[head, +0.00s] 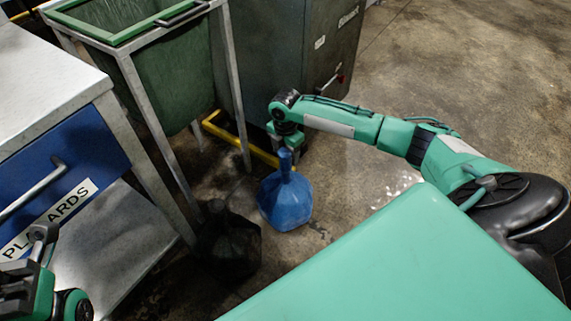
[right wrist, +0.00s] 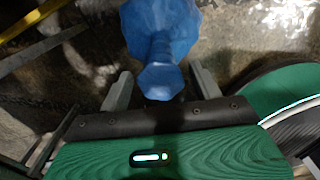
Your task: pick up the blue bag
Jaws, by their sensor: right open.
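The blue bag (head: 286,200) stands on the floor in the middle of the head view, with its tied neck pointing up. My right gripper (head: 286,150) is at the top of that neck, pointing down. In the right wrist view the bag's neck (right wrist: 160,80) lies between the two open fingers (right wrist: 160,88), with a gap visible on each side. The bag's body (right wrist: 158,25) spreads beyond the fingertips. My left gripper (head: 35,262) shows partly at the lower left of the head view, away from the bag; its jaws are unclear.
A black bag (head: 228,245) sits on the floor just left of the blue bag. A workbench with a blue drawer (head: 62,175) stands at the left. Behind are a green-rimmed bin frame (head: 130,70), a dark grey cabinet (head: 290,45) and a yellow floor bar (head: 240,142). Floor at the right is clear.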

